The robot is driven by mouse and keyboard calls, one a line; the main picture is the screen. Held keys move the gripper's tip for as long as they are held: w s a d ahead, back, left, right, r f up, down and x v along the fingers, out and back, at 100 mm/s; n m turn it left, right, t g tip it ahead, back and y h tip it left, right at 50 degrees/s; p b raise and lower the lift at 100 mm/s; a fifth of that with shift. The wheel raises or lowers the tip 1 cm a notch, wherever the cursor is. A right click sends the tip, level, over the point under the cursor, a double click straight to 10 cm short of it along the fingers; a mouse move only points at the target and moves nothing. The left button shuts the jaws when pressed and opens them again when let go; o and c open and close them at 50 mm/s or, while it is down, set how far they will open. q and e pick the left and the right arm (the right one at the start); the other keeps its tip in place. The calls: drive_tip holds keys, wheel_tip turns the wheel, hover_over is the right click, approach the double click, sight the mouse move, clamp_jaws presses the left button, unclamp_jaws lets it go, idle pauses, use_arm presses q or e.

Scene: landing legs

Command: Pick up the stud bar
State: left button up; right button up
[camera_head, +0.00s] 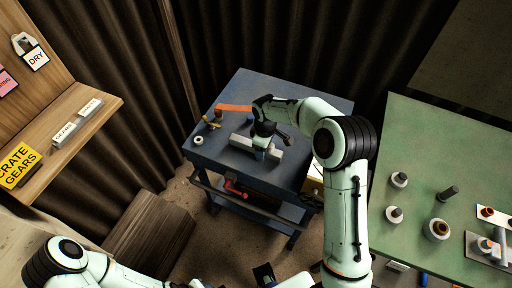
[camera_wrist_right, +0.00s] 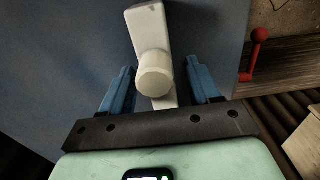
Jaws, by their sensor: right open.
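The stud bar is a pale grey-white bar (camera_head: 240,142) lying on the blue cart top. In the right wrist view the bar (camera_wrist_right: 146,22) runs away from the gripper, with a round pale stud (camera_wrist_right: 155,74) standing up from it. My right gripper (camera_head: 262,152) is above the bar's right half in the head view. Its two blue fingers (camera_wrist_right: 161,70) are open on either side of the bar and stud, with gaps visible on both sides. It holds nothing. My left arm shows at the bottom left of the head view; its fingertips cannot be seen.
The blue cart (camera_head: 330,105) also carries an orange strip (camera_head: 235,108), a white ring (camera_head: 198,140) and a small brass-coloured part (camera_head: 211,123). A red-handled item (camera_head: 234,188) is on the cart's lower level. A green table (camera_head: 420,140) with several studs and rings stands at the right.

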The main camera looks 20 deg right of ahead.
drive_tip(key=shift+f, duration=0.25)
clamp_jaws()
drive_tip(key=shift+r, duration=0.15)
